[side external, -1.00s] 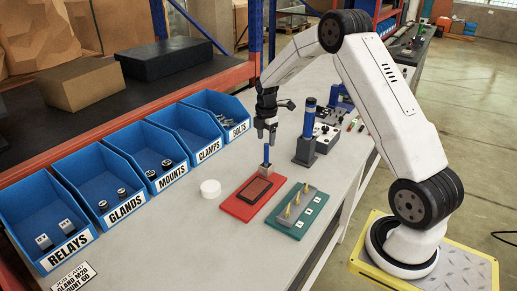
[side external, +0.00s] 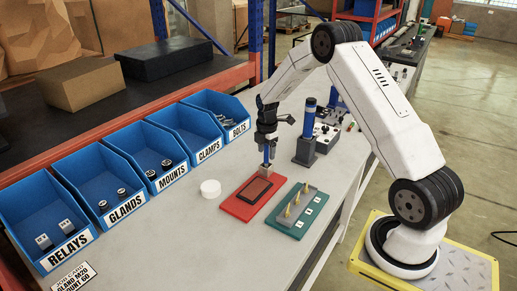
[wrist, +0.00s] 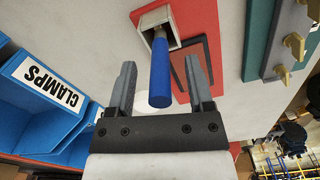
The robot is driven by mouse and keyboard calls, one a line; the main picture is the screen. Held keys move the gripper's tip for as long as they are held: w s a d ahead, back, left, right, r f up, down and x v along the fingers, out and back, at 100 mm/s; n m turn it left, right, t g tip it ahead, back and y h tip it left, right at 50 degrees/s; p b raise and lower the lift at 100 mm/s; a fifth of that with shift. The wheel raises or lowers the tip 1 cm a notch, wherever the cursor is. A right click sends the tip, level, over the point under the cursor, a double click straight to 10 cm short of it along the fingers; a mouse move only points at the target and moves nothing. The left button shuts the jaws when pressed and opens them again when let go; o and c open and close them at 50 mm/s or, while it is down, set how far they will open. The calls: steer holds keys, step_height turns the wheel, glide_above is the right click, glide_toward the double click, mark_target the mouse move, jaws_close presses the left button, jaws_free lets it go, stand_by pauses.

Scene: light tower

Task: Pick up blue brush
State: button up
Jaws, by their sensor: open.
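The blue brush (side external: 266,155) stands upright in a small metal holder (side external: 266,172) on the red board (side external: 240,207). In the wrist view the blue handle (wrist: 160,75) rises from the square holder (wrist: 153,22), and its lower end is hidden inside. My gripper (side external: 267,141) is lowered over the brush from above. In the wrist view my gripper (wrist: 160,78) is open, with one finger on each side of the blue handle and gaps visible on both sides.
A dark rectangular pad (side external: 258,190) lies on the red board. A green board (side external: 297,210) with brass pieces is to its right. A blue-topped post (side external: 308,125) stands nearby. Blue bins (side external: 210,118) line the left; a white disc (side external: 210,188) lies on the clear bench.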

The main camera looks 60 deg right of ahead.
steer(key=shift+c, duration=0.2)
jaws_close()
steer(key=shift+r, duration=0.15)
steer(key=shift+r, duration=0.5)
step_height(320, 180, up, 2)
steer(key=s+a+r, duration=0.5)
steer(key=s+r, duration=0.4)
steer(key=s, duration=0.4)
steer(key=shift+a+r, duration=0.15)
steer(key=shift+r, duration=0.2)
